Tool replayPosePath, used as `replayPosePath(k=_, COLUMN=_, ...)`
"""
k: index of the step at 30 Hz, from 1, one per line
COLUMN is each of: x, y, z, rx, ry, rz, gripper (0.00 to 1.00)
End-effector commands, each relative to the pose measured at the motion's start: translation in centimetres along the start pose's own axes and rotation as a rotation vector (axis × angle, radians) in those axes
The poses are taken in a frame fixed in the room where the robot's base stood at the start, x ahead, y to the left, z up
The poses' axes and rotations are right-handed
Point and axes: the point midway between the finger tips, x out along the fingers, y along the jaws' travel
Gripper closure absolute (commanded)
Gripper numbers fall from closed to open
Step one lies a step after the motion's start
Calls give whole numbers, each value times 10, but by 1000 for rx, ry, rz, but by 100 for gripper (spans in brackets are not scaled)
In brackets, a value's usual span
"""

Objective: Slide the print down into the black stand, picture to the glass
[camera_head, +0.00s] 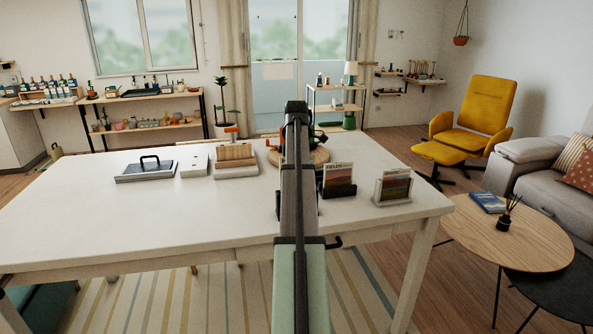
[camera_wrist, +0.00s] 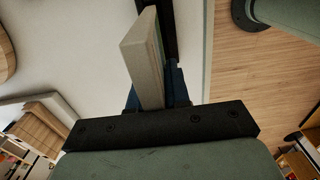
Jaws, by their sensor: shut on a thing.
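The black stand (camera_head: 340,191) is on the right part of the table, with a card headed FIELDS (camera_head: 338,174) upright in it. My gripper (camera_wrist: 155,98) is shut on a flat pale slab, which I take to be the print (camera_wrist: 144,64); blue finger parts show beside it. A greenish face shows along the slab's right side. A dark strip lies just beyond it in the wrist view; I cannot tell whether this is the stand. In the head view my arm hides the gripper and the slab, so their gap to the stand is unclear.
A wooden rack (camera_head: 236,160), a white block (camera_head: 194,165) and a grey tray with a black handle (camera_head: 146,170) stand left. The table's front left (camera_head: 130,225) is bare.

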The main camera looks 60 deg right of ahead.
Motion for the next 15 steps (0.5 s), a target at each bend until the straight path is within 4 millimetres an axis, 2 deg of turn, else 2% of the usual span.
replayPosePath(k=15, x=11, y=0, z=0, rx=0, ry=0, rz=-1, gripper=100)
